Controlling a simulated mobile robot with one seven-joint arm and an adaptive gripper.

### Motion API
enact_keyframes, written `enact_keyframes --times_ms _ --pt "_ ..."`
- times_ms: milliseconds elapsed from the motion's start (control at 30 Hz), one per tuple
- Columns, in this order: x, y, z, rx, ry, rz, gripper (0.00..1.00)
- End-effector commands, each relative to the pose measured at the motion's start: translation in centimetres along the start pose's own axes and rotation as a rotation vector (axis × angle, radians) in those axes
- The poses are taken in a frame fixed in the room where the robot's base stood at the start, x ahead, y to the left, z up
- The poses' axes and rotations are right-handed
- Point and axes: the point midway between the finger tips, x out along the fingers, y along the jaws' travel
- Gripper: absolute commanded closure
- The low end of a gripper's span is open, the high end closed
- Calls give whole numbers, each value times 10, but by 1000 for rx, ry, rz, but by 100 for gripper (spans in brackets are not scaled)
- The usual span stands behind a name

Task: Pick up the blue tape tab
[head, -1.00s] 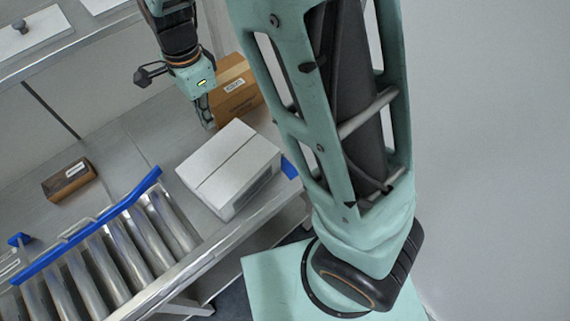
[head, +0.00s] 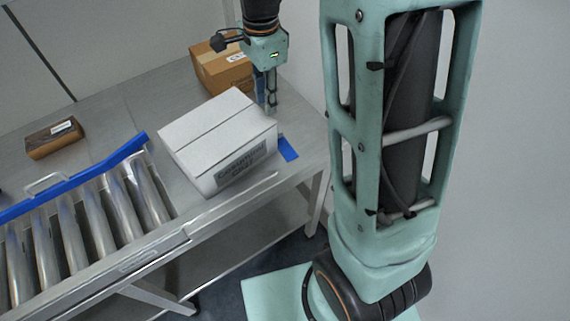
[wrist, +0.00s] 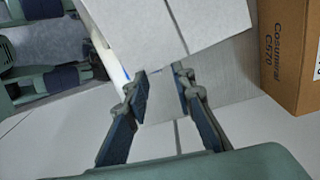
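The blue tape tab (head: 287,149) lies flat on the metal table, by the right side of the white box (head: 215,128) and near the table's edge. In the wrist view a thin blue sliver (wrist: 127,73) shows beside the white box; it may be part of the tab. My gripper (head: 268,106) points down behind the white box's right corner, beyond the tab and apart from it. In the wrist view my gripper (wrist: 163,88) is open, with nothing between its fingers. The white box fills the view just past the fingertips.
A brown cardboard box (head: 222,70) stands behind the white box, left of my gripper; it also shows in the wrist view (wrist: 290,50). A small brown box (head: 54,138) and a blue-railed roller conveyor (head: 98,215) are at left.

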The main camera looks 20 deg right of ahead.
Motion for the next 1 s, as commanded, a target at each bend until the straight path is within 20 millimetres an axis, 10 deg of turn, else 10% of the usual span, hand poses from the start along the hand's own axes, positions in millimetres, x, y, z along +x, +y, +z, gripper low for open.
enact_keyframes --times_ms 1000 --pt "108 5 -29 26 2 2 77"
